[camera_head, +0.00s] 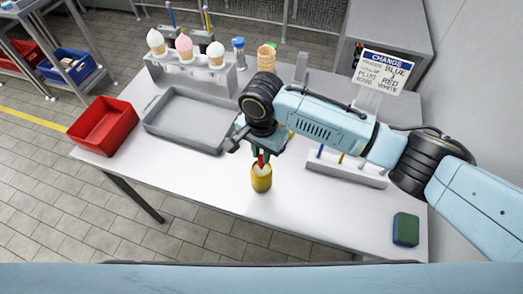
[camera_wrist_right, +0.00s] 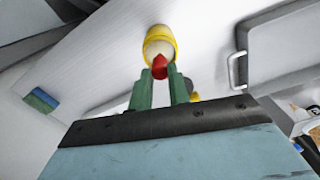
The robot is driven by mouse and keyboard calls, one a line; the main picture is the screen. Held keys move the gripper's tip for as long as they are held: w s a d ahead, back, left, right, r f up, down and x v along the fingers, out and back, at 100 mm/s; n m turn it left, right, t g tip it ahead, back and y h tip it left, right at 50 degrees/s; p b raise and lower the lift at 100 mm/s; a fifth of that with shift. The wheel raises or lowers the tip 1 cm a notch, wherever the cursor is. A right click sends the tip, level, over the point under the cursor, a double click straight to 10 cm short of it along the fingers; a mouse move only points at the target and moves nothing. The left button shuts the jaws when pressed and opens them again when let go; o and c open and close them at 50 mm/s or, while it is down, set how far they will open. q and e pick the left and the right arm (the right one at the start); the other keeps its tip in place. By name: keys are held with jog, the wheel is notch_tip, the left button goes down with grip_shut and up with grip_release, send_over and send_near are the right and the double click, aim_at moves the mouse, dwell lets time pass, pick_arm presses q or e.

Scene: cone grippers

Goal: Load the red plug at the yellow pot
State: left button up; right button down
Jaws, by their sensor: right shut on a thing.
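The yellow pot (camera_head: 261,184) stands upright on the table near its front middle, with a pale top. It also shows in the right wrist view (camera_wrist_right: 165,36). My right gripper (camera_head: 262,152) points down just above the pot. Its green fingers (camera_wrist_right: 161,80) are shut on the red plug (camera_wrist_right: 159,68), whose tip shows between them. In the head view the red plug (camera_head: 261,161) is at the pot's top rim. I cannot tell whether it touches the pot's top. My left gripper is not in view.
A grey tray (camera_head: 152,127) and a red bin (camera_head: 82,143) are to the left. A cone rack (camera_head: 219,78) stands behind. A white rod holder (camera_head: 372,179) is to the right, partly behind my arm. A green-blue sponge (camera_head: 406,229) lies front right. A sign (camera_head: 384,72) stands at back right.

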aim_at(261, 157)
jog(key=shift+f, duration=0.45)
dwell(1.0)
jog(key=shift+s+f+p, duration=0.1)
jog(key=shift+f+p, duration=0.15)
jog(key=shift+p, duration=0.25)
dwell(2.3)
jog(key=shift+r, duration=0.1)
notch_tip(261, 157, up, 7)
jog(key=p, duration=0.9)
jog(key=shift+r, duration=0.15)
dwell(0.6)
